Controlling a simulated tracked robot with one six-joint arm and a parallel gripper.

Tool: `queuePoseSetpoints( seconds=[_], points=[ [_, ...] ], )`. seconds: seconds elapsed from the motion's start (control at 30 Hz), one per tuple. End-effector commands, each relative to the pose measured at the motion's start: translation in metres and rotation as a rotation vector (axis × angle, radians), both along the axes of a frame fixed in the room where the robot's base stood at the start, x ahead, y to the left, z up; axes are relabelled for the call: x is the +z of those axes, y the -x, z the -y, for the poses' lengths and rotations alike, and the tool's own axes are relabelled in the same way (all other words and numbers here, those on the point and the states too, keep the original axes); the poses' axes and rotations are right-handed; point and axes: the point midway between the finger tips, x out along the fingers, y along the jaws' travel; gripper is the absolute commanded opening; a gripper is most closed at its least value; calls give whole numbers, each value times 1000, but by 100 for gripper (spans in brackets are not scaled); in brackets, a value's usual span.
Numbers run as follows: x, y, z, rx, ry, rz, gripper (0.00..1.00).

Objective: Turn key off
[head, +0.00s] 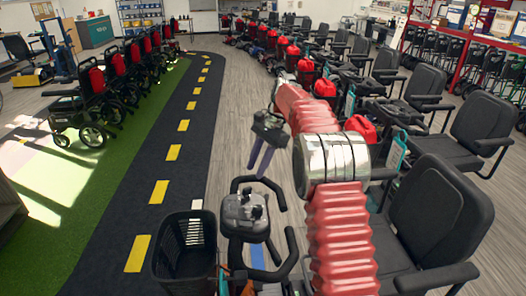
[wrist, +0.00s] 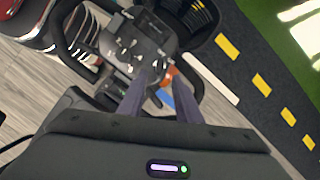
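The nearest scooter's dark console (head: 240,207) stands between its black handlebars (head: 284,250), low in the middle of the head view. In the wrist view the console (wrist: 135,48) lies just beyond the fingertips. Small knobs and light marks show on it, but I cannot tell which is the key. My gripper (head: 256,171) is above and slightly right of the console, with its two purple fingers pointing down.
A black basket (head: 185,248) is on the scooter's front, left of the console. The scooter's black seat (head: 440,215) is to the right. More scooters (head: 345,85) line up behind, and wheelchairs (head: 95,95) stand at left. A dark painted road (head: 165,150) is clear.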

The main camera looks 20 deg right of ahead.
Motion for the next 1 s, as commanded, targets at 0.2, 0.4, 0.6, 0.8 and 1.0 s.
queuePoseSetpoints(
  seconds=[0.2, 0.4, 0.6, 0.8, 1.0],
  points=[
    [31, -3, 13, 0, 1, 3, 31],
    [48, -4, 20, 0, 0, 0, 31],
    [54, -4, 23, 1, 0, -2, 31],
    [54, -4, 23, 0, -1, -1, 31],
    [54, -4, 23, 20, -1, 9, 31]
  ],
)
